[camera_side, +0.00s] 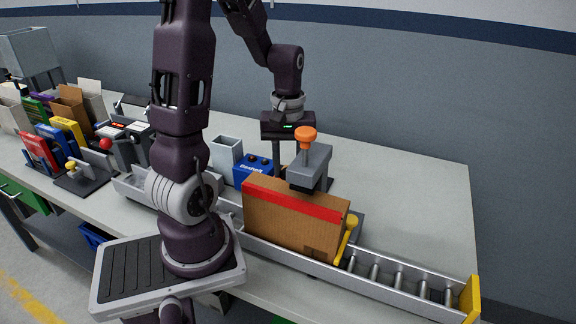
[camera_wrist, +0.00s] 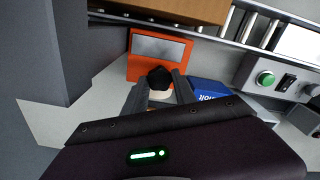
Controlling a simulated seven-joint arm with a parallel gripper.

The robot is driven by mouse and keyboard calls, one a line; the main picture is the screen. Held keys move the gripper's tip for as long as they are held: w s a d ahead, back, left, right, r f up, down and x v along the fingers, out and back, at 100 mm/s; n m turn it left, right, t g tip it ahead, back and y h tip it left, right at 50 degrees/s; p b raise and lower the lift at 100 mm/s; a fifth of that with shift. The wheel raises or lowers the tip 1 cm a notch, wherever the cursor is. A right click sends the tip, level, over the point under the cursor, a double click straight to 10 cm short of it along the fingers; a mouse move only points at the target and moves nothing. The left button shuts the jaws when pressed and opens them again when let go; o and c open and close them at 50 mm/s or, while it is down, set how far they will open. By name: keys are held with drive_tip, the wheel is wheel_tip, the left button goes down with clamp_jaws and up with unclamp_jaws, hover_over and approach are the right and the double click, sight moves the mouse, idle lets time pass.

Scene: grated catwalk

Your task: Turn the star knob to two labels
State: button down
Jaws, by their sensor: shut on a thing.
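The black knob (camera_wrist: 160,77) sits at the near edge of an orange unit with a grey panel (camera_wrist: 160,48) in the wrist view. My gripper (camera_wrist: 160,88) has one finger on each side of the knob and is shut on it. The knob's star shape and any markings around it cannot be made out. No writing is legible on the grey panel. In the side view my gripper (camera_side: 288,125) points down behind the grey press head, and its fingertips, the knob and the orange unit are hidden there.
A brown carton with red tape (camera_side: 290,218) stands on the roller conveyor (camera_side: 400,280). The grey head with an orange knob (camera_side: 310,165) overhangs it. A blue box (camera_side: 253,170) is close to my gripper. A control box with a green button (camera_wrist: 265,78) is at right. The table's right rear is clear.

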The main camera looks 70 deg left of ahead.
drive_tip(key=shift+m, duration=1.1)
drive_tip(key=c, duration=1)
unclamp_jaws()
drive_tip(key=shift+r, duration=0.1)
